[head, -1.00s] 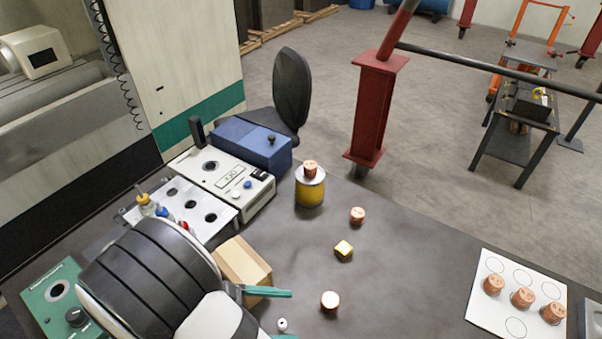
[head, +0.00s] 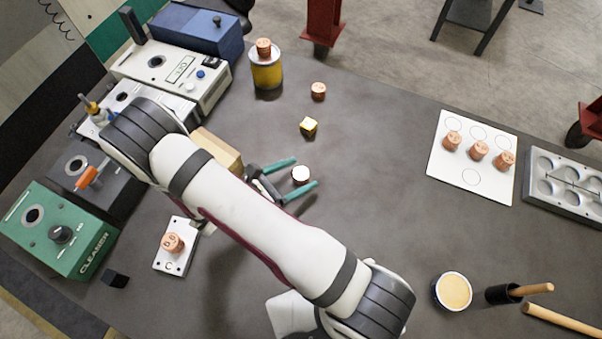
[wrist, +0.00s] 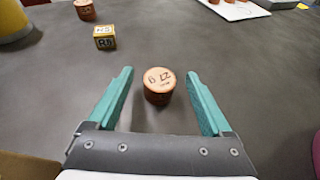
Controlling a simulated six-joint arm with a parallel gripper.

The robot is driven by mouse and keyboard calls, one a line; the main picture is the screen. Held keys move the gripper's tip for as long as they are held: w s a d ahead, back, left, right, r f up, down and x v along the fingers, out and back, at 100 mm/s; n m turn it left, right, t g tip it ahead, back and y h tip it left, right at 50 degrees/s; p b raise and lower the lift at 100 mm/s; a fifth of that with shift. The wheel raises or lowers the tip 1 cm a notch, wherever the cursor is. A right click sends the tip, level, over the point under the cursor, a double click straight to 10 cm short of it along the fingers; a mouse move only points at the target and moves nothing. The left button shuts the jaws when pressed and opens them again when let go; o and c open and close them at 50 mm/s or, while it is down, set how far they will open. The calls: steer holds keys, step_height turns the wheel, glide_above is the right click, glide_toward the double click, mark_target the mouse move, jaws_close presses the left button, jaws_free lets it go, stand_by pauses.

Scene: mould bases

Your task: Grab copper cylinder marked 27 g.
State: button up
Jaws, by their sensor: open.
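The copper cylinder marked 27 g (wrist: 158,90) stands upright on the table, its mark upside down in the wrist view. In the head view its pale top (head: 300,175) shows beside my gripper. My gripper (wrist: 160,74) is open, one teal finger on each side of the cylinder. The cylinder stands between the fingers near their tips, with a visible gap on both sides. Nothing is held.
A brass cube (head: 308,126) and another copper cylinder (head: 318,92) stand beyond. A yellow canister (head: 266,76) bears one more. A white sheet (head: 471,178) holds three at the right. A wooden block (head: 217,150) and instruments are at left. Table between cube and sheet is clear.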

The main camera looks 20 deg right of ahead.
jaws_close()
stand_by(0.4)
steer(key=shift+r, duration=0.1)
